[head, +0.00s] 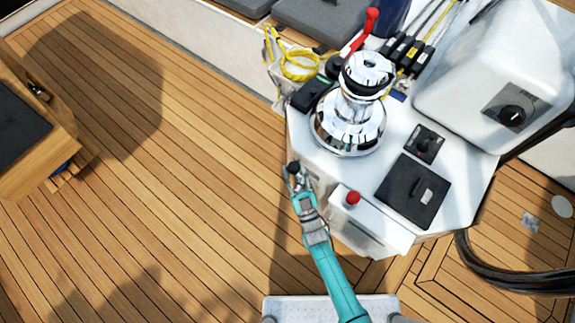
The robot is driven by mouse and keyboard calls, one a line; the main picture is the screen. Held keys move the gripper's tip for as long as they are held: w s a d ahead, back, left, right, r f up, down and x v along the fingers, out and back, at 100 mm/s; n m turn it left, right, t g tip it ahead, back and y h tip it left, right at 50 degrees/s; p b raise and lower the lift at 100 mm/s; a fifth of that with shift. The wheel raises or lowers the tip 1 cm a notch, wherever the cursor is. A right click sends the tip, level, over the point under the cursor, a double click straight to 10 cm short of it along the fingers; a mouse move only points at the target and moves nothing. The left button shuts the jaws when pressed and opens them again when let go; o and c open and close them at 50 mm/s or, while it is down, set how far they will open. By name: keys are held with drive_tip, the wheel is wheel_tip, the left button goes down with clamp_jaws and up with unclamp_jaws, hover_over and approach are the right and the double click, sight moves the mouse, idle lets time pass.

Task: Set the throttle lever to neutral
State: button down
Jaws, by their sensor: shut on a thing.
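The throttle lever shows as a dark knob (293,167) at the left side of the white console (387,163). My gripper (293,180) reaches it from below in the head view. Its fingers are shut on the lever, just under the knob. The lever's shaft and base are hidden by my gripper, and I cannot tell its exact angle or any position marks.
A red knob (353,198) sits on a white box just right of my gripper. A chrome winch (350,115) with a red-handled lever (366,30) behind it stands on the console. A black panel (412,191) lies to the right. Open teak deck (170,180) is at left.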

drive_tip(key=shift+s+d+r, duration=0.1)
drive_tip(key=shift+s+d, duration=0.05)
drive_tip(key=shift+d, duration=0.15)
drive_tip(key=shift+m, duration=0.3)
drive_tip(key=c, duration=0.7)
unclamp_jaws()
drive_tip(key=shift+c, duration=0.2)
drive_tip(key=v, duration=1.2)
drive_tip(key=shift+f, duration=0.25)
